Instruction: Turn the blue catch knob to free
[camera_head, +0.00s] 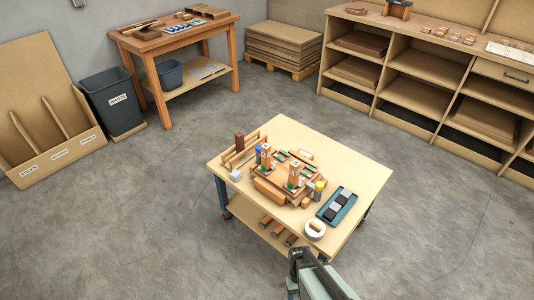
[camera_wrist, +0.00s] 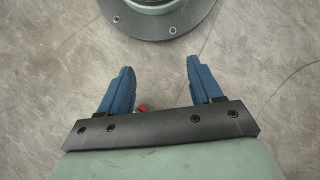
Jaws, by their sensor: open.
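In the head view a wooden press-like fixture (camera_head: 268,190) with two upright blocks sits on the wheeled work table (camera_head: 352,166). A small blue piece (camera_head: 258,153) stands at its back left; I cannot tell whether it is the catch knob, and no knob is clearly readable at this size. My gripper (camera_wrist: 160,78) shows in the wrist view with two blue fingers spread wide and nothing between the tips. It points at bare floor, away from the fixture. In the head view my arm is at the bottom, in front of the table.
A blue tray with dark pads (camera_head: 337,206), a white tape-like roll (camera_head: 315,230) and a yellow-topped container (camera_head: 319,187) stand right of the fixture. A wooden rack (camera_head: 240,152) is behind it on the left. Shelves, a second bench (camera_head: 180,40) and a bin (camera_head: 112,102) stand farther off.

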